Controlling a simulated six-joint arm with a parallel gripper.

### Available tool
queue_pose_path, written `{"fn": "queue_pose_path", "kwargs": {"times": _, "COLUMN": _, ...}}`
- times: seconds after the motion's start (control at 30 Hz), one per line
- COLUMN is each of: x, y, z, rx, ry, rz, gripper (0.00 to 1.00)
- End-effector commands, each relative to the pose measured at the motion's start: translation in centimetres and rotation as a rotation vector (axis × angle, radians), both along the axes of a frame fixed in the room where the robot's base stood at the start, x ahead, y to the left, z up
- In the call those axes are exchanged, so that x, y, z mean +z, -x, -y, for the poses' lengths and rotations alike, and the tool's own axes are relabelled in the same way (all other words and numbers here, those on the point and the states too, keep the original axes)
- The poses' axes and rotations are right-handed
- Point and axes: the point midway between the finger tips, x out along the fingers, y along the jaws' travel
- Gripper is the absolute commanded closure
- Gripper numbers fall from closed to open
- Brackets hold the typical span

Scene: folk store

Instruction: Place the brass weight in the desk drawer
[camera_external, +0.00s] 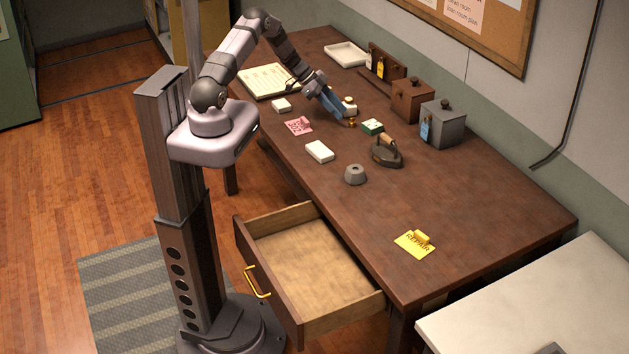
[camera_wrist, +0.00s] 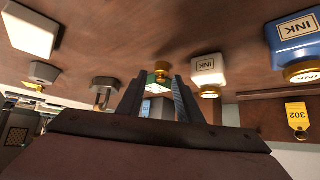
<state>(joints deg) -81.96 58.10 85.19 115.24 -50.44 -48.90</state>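The brass weight (camera_external: 351,122) is a small gold-coloured piece standing on the desk, close to the fingertips of my gripper (camera_external: 343,117). In the wrist view the brass weight (camera_wrist: 162,68) shows between and just beyond the two fingertips (camera_wrist: 160,82). The fingers are apart, with a visible gap on either side of the weight; contact is not visible. The desk drawer (camera_external: 318,318) is pulled out at the front of the desk, and its visible floor is empty.
A white ink bottle (camera_wrist: 208,75) stands close beside my gripper; a blue ink bottle (camera_wrist: 295,40) is farther right. A green-and-white box (camera_external: 372,127), flat iron (camera_external: 387,152), white block (camera_external: 320,152) and grey weight-like piece (camera_external: 355,174) stand nearby. Desk space near the yellow repair tag (camera_external: 414,244) is clear.

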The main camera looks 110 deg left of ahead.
Motion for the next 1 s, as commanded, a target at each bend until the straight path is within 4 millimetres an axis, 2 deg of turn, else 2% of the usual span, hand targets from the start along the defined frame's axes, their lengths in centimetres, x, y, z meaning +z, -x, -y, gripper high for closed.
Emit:
{"fn": "queue_pose_path", "kwargs": {"times": 0.27, "x": -0.6, "y": -1.0, "z": -0.1, "rx": -0.003, "ry": 0.0, "rz": -0.001, "gripper": 0.68}}
{"fn": "queue_pose_path", "kwargs": {"times": 0.6, "x": -3.0, "y": -3.5, "z": -0.4, "rx": -0.001, "ry": 0.0, "rz": 0.0, "gripper": 0.68}}
{"fn": "queue_pose_path", "kwargs": {"times": 0.97, "x": -3.5, "y": -3.9, "z": -0.4, "rx": -0.001, "ry": -0.002, "rz": 0.0, "gripper": 0.68}}
{"fn": "queue_pose_path", "kwargs": {"times": 1.0, "x": -3.5, "y": -3.9, "z": -0.4, "rx": -0.001, "ry": -0.002, "rz": 0.0, "gripper": 0.77}}
